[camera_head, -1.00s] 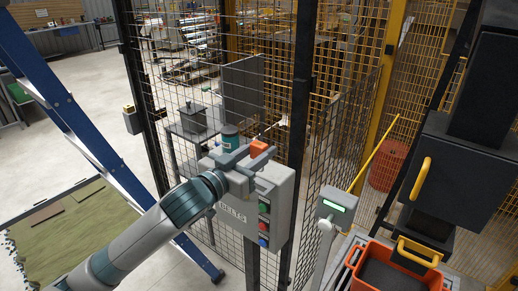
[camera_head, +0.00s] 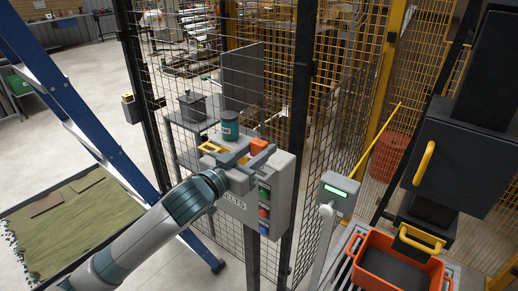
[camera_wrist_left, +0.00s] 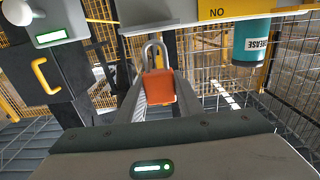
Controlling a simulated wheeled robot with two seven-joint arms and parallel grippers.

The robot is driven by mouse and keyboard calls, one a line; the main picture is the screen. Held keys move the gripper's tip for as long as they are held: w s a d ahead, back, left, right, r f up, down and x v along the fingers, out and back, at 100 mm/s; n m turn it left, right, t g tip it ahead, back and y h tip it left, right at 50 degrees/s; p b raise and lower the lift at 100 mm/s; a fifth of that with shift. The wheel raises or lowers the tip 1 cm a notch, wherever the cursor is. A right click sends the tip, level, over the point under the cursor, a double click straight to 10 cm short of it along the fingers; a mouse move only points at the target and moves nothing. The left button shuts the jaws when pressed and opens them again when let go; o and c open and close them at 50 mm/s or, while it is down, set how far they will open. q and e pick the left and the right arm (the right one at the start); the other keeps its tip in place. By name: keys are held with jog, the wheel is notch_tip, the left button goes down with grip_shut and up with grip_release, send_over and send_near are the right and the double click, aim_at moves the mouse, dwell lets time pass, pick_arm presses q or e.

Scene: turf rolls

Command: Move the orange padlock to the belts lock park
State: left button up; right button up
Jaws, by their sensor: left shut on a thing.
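My left gripper (camera_head: 254,156) is shut on the orange padlock (camera_head: 258,146), above the top of the grey control box with the partly hidden BELTS label (camera_head: 234,201). In the left wrist view, the orange padlock (camera_wrist_left: 161,87) sits between the fingers with its metal shackle up. The shackle is near a grey edge (camera_wrist_left: 190,24); I cannot tell whether they touch. A yellow piece (camera_head: 214,148) shows on the box top behind the gripper. I cannot make out which part is the lock park. My right gripper is not in view.
A teal grease can (camera_head: 230,127) stands just behind the gripper. Wire fence (camera_head: 275,100) runs behind the box. A post with a green-lit screen (camera_head: 337,191) stands to the right, near an orange crate (camera_head: 362,272). A blue ladder (camera_head: 75,110) stands left.

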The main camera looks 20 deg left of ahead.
pick_arm(q)
jog(key=shift+p, duration=0.9)
dwell(1.6)
jog(key=shift+f+b, duration=1.5)
jog(key=shift+f, duration=1.05)
dwell(0.4)
jog(key=o, duration=1.2)
jog(key=shift+s, duration=0.1)
